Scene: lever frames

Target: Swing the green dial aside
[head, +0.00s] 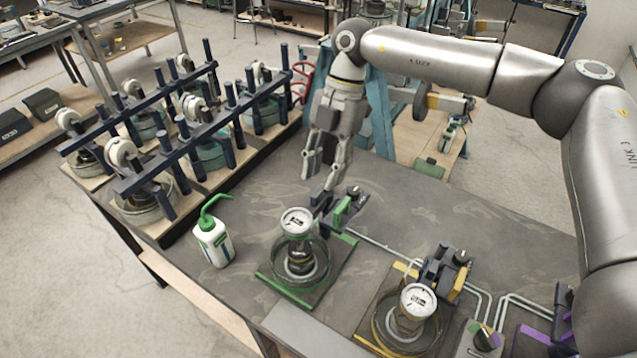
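The green dial (297,221) is a round white-faced gauge on a lever frame with a green-edged base (283,288). It sits over a round dark dish (300,262) on the grey table. A dark arm with a green block (342,212) and a black knob stands behind it to the right. My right gripper (322,178) points down just behind the dial, close to the dark post of that arm. Its two fingers stand apart with nothing seen between them. Whether a fingertip touches the post I cannot tell. My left gripper is not in view.
A yellow-marked frame with a similar dial (418,300) stands to the right, and a purple-marked one at the right edge. A white bottle with green spout (212,242) stands left of the green frame. A rack of gauges (190,130) fills the left. Thin pipes run between frames.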

